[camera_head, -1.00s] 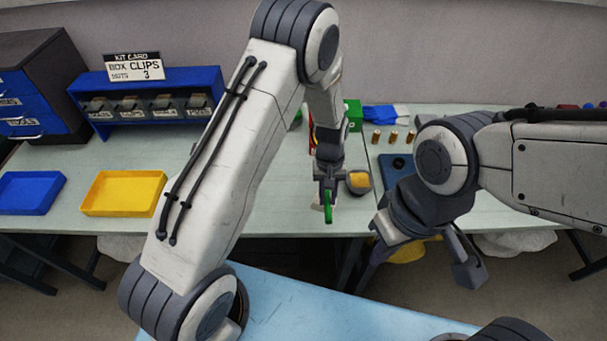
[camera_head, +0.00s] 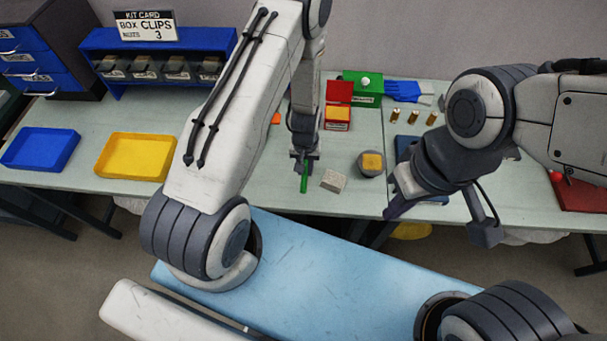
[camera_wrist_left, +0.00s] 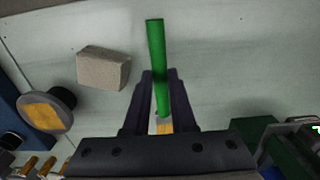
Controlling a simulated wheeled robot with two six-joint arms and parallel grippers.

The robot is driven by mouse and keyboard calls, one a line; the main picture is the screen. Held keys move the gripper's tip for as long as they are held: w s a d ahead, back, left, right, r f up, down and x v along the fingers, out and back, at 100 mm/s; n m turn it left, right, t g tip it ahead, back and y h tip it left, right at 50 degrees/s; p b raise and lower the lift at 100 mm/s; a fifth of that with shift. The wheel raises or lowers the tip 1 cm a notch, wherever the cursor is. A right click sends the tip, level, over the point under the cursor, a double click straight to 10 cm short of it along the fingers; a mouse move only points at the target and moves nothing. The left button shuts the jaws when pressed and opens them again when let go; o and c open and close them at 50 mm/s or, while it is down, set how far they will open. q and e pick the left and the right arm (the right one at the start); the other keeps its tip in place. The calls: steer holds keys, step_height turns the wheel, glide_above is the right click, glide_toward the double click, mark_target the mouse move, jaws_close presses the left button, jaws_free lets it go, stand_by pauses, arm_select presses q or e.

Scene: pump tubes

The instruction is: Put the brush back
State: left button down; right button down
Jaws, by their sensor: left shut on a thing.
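The brush shows as a green handle (camera_head: 304,183) in the head view. It also shows in the left wrist view (camera_wrist_left: 157,65), with a small yellowish part at its lower end between the fingers. My left gripper (camera_head: 304,162) is shut on the brush, over the table left of a grey block (camera_head: 333,181). In the left wrist view, the left gripper (camera_wrist_left: 160,78) has one finger on each side of the handle.
A round pot with a yellow top (camera_head: 372,163) stands right of the block. Behind are an open red box (camera_head: 337,117), a green box (camera_head: 362,89), blue gloves (camera_head: 403,91) and brass cylinders (camera_head: 413,117). Yellow (camera_head: 136,174) and blue (camera_head: 40,165) trays lie left.

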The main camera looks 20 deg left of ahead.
arm_select(q)
steer(key=shift+a+f, duration=0.2)
steer(key=shift+f, duration=0.15)
step_height(320, 180, down, 4)
steer(key=b, duration=0.3)
steer(key=shift+s+r, duration=0.1)
steer(key=shift+r, duration=0.1)
steer(key=c, duration=0.7)
jaws_free()
steer(key=shift+c, duration=0.2)
